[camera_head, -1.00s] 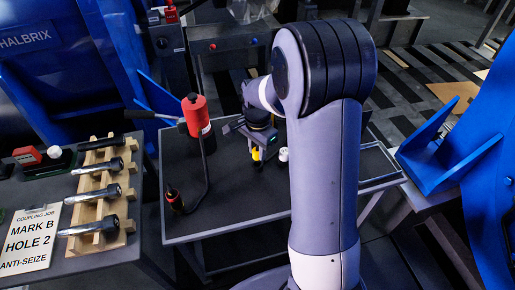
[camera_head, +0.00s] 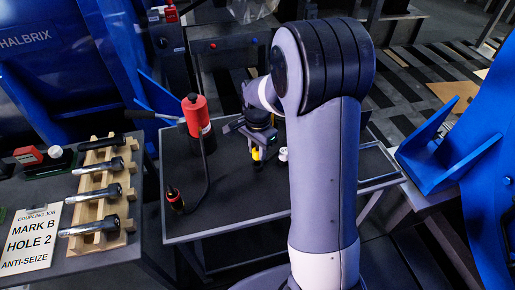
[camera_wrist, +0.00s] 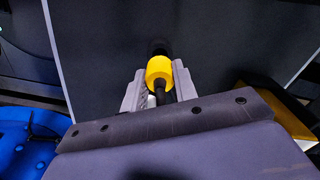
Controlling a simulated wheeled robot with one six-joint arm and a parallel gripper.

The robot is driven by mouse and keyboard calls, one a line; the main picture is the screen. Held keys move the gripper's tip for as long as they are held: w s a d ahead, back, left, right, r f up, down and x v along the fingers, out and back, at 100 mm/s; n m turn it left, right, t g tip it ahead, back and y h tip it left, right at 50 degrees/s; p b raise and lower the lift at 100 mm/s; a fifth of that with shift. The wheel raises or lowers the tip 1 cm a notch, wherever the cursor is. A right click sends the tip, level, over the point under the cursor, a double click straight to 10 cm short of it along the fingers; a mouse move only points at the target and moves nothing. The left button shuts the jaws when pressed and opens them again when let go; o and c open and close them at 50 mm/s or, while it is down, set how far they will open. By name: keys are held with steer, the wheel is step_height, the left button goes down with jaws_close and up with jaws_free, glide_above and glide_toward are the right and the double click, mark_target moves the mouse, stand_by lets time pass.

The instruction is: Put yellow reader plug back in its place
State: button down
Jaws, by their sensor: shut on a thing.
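The yellow reader plug (camera_wrist: 159,69) is a short yellow cylinder with a dark stem, held between the two fingers of my gripper (camera_wrist: 158,84) in the wrist view. In the head view the yellow plug (camera_head: 256,154) shows as a small patch under my gripper (camera_head: 257,148), over the dark table. A dark round spot lies just beyond the plug in the wrist view; I cannot tell if it is a hole or a shadow. I cannot tell whether the plug touches the table.
A white cap-like piece (camera_head: 283,154) stands close right of my gripper. A red cylinder (camera_head: 196,115) with a black hose and a dark-red end piece (camera_head: 174,199) stands to the left on the table (camera_head: 235,213). A wooden rack (camera_head: 104,213) with metal tools is further left. The table's front middle is clear.

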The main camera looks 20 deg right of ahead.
mark_target(257, 156)
steer(key=shift+f+b, duration=0.8)
steer(key=shift+f, duration=0.8)
stand_by(0.3)
steer(key=c, duration=1)
jaws_free()
steer(key=shift+c, duration=0.2)
step_height(257, 156, up, 11)
steer(key=p, duration=0.2)
steer(key=shift+f+p, duration=0.1)
steer(key=shift+p, duration=0.2)
steer(key=shift+f+b, duration=0.95)
steer(key=shift+f, duration=3.85)
